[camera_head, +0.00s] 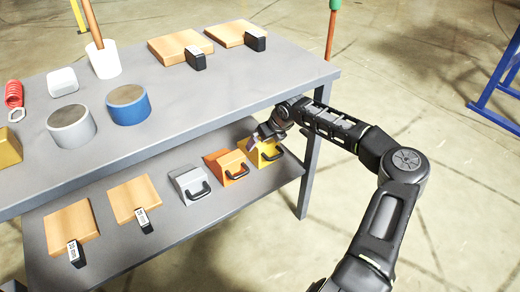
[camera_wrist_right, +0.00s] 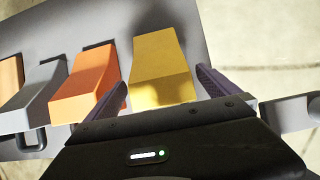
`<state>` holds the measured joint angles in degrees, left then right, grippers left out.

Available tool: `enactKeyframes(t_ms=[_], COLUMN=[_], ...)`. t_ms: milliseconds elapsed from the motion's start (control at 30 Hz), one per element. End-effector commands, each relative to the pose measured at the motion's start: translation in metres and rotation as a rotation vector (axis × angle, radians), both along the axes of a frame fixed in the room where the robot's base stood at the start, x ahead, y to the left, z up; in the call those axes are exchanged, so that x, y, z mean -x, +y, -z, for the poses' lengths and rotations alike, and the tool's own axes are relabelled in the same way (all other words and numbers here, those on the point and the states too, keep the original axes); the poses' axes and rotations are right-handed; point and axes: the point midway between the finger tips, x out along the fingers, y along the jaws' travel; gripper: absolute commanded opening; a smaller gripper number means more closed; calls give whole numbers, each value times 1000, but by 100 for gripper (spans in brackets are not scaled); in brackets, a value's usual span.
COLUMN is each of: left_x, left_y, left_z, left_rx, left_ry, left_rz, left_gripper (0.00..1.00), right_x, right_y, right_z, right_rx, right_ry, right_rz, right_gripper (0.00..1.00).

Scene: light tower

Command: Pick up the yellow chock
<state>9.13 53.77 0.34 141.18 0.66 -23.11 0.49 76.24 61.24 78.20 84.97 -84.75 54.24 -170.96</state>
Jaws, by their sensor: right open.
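The yellow chock (camera_head: 267,159) is a wedge with a black handle, at the right end of a row on the lower shelf. In the right wrist view the yellow chock (camera_wrist_right: 161,68) lies ahead, its near end between the two dark fingers. My right gripper (camera_head: 262,138) reaches in from the right and hangs just above it, partly covering it. In the wrist view my right gripper (camera_wrist_right: 160,88) is open, with one finger on each side of the chock. I cannot tell whether either finger touches it. The left gripper is not in view.
An orange chock (camera_head: 226,166) stands close to the left, then a grey chock (camera_head: 188,186) and wooden boards (camera_head: 134,197). The upper shelf (camera_head: 240,95) overhangs the back of the lower shelf (camera_head: 190,225). A table leg (camera_head: 307,175) stands to the right.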

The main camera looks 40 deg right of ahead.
Motion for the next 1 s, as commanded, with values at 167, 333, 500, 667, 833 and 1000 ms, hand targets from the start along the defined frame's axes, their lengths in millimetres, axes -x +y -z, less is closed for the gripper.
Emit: enactKeyframes(t_ms=[167,333,500,667,833,1000], left_x=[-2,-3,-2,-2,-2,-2], left_y=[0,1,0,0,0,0], left_z=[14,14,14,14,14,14], left_rx=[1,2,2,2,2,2], left_ry=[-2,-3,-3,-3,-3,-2], left_rz=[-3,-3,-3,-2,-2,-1], left_gripper=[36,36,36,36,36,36], right_x=[-19,-24,-24,-24,-24,-24], right_y=[2,1,1,1,1,0], right_z=[21,28,27,27,27,27], right_rx=[-6,-3,-2,-2,-2,-2], right_ry=[1,1,2,2,2,2], right_rz=[-1,-1,-1,-1,-1,-1], right_gripper=[100,100,100,100,100,91])
